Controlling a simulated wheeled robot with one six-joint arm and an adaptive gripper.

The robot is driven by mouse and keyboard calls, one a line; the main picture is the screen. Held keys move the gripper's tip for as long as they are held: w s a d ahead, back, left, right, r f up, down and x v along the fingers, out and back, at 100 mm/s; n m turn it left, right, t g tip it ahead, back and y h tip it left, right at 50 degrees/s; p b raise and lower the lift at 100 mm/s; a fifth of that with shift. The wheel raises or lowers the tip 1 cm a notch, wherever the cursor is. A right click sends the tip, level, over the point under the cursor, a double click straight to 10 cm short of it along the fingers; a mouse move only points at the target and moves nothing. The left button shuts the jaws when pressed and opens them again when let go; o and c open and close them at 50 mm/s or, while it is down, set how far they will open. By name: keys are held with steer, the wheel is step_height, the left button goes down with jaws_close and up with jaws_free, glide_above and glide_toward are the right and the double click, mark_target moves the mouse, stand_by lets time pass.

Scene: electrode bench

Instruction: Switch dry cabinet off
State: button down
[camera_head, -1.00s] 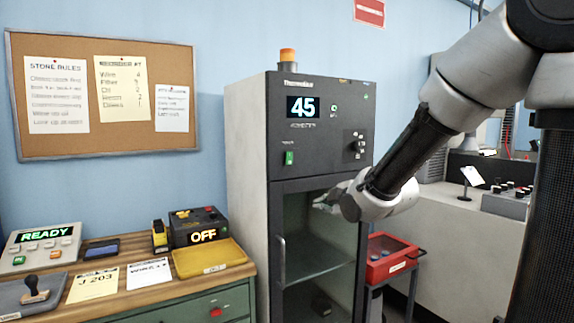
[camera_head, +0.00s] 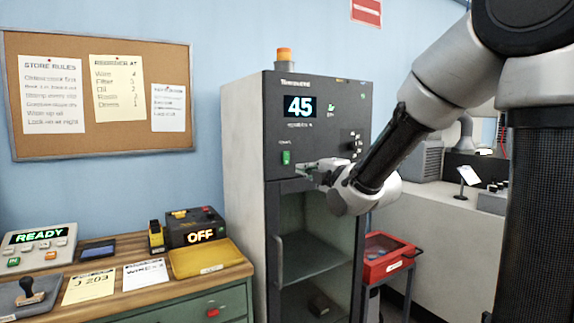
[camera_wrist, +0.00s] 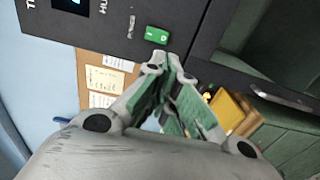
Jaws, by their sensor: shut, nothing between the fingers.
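The dry cabinet (camera_head: 243,190) is a tall dark-fronted unit with a glass door and an orange lamp (camera_head: 285,55) on top.
A knob (camera_head: 349,147) is on the panel's right. The door handle (camera_head: 279,258) runs down the door's left edge. A wooden bench (camera_head: 130,300) at left holds a READY box (camera_head: 38,240), an OFF box (camera_head: 195,228) and a yellow tray (camera_head: 207,258). A red case (camera_head: 385,258) stands at right.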

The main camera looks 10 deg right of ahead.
mark_target(281, 162)
steer(key=x, duration=1.1)
steer(key=shift+w+f, duration=0.1)
steer(key=shift+w, duration=0.05)
steer(key=shift+w, duration=0.1)
steer(key=shift+w+a, duration=0.15)
steer(key=shift+f, duration=0.1)
